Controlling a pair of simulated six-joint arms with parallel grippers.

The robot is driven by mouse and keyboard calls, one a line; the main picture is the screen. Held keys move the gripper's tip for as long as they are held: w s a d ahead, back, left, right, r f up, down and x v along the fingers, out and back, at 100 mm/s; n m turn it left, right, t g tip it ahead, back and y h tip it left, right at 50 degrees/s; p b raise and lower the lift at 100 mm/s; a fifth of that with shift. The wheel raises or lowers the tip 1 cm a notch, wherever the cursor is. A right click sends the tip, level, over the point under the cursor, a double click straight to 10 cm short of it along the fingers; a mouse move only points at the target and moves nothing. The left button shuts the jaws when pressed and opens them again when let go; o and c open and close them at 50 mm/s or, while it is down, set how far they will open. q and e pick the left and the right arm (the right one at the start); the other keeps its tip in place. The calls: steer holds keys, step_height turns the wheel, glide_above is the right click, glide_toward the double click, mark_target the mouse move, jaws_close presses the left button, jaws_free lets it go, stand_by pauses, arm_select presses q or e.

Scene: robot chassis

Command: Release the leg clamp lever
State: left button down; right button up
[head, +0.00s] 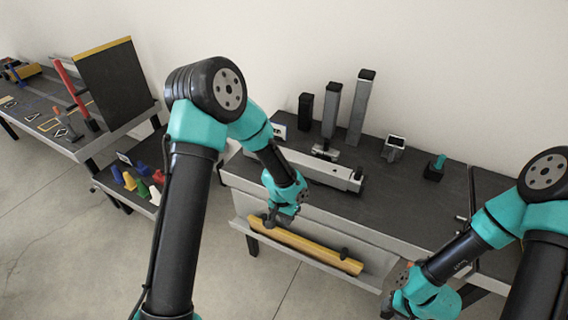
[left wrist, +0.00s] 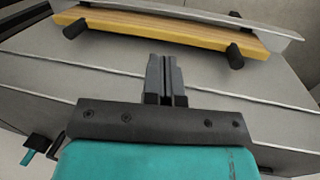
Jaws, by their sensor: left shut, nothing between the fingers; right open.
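I cannot tell for sure which part is the leg clamp lever. A grey clamp-like fitting (head: 326,151) stands beside a long pale grey beam (head: 318,172) on the dark-topped bench. A small dark handle (head: 461,218) shows at the bench's front right. My left gripper (head: 270,222) is in front of the bench, near the left end of a yellow board. In the left wrist view its fingers (left wrist: 165,72) are together and empty, short of the board. My right gripper (head: 388,306) is low in front of the bench at the right, open, its fingers small in view.
The yellow board (head: 305,248) with two black pegs lies along a ledge on the bench front; it also shows in the left wrist view (left wrist: 165,27). Several grey posts (head: 361,108) stand at the bench's back. A side table (head: 40,105) with tools is at the left.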

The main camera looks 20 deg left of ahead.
arm_select(q)
steer(key=w+d+r+t+y, duration=0.1)
steer(key=w+r+y, duration=0.2)
steer(key=w+r, duration=0.3)
steer(key=w+d+r+m+t+y, duration=0.1)
steer(key=w+r+y, duration=0.2)
steer(key=w+r, duration=0.4)
step_height(320, 180, up, 7)
steer(key=shift+t, duration=0.4)
steer(key=shift+f, duration=0.1)
steer(key=w+a+f, duration=0.2)
steer(key=a+f, duration=0.5)
steer(key=f, duration=0.2)
steer(key=shift+w, duration=0.4)
